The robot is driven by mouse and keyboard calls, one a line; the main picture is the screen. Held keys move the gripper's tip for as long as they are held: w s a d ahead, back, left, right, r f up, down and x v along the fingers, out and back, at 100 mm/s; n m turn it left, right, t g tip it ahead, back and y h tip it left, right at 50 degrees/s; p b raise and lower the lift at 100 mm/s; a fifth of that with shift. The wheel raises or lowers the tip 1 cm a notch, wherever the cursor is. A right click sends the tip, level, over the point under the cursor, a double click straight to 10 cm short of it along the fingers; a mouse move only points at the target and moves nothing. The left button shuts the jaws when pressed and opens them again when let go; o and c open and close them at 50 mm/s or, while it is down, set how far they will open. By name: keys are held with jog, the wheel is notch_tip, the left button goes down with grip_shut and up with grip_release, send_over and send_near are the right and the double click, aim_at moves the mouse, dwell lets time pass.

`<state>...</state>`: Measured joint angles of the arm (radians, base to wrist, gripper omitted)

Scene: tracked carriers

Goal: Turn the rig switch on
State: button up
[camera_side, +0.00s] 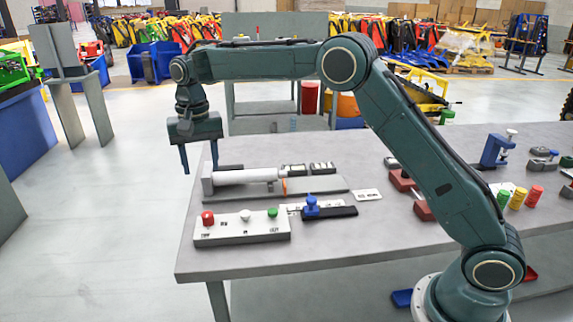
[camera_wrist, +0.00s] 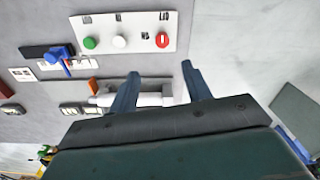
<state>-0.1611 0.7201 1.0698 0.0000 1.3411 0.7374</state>
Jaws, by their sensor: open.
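A white control panel (camera_side: 228,228) lies at the near left of the table, with a red button (camera_side: 208,218), a white button (camera_side: 245,215) and a green button (camera_side: 272,212). A blue-handled lever (camera_side: 312,206) on a dark base stands just right of the panel; it also shows in the wrist view (camera_wrist: 60,54). I cannot tell from labels which of these is the rig switch. My gripper (camera_side: 200,168) is open and empty, pointing down above the table's left end, apart from the panel. In the wrist view my gripper (camera_wrist: 160,72) has its fingers spread, nearest the red button (camera_wrist: 162,40).
A white cylinder (camera_side: 245,176) on a grey fixture lies behind the panel, below my gripper. Red blocks (camera_side: 402,181), a blue clamp (camera_side: 495,150) and coloured cylinders (camera_side: 519,198) stand at the right. The table's front strip is clear.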

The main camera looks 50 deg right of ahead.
aim_at(207, 215)
jog(key=shift+w+a+f, duration=0.15)
jog(key=shift+w+f, duration=0.15)
jog(key=shift+f, duration=0.15)
jog(key=shift+f, duration=0.1)
notch_tip(207, 215, down, 14)
jog(key=shift+r, duration=0.2)
dwell(0.4)
jog(key=c, duration=1)
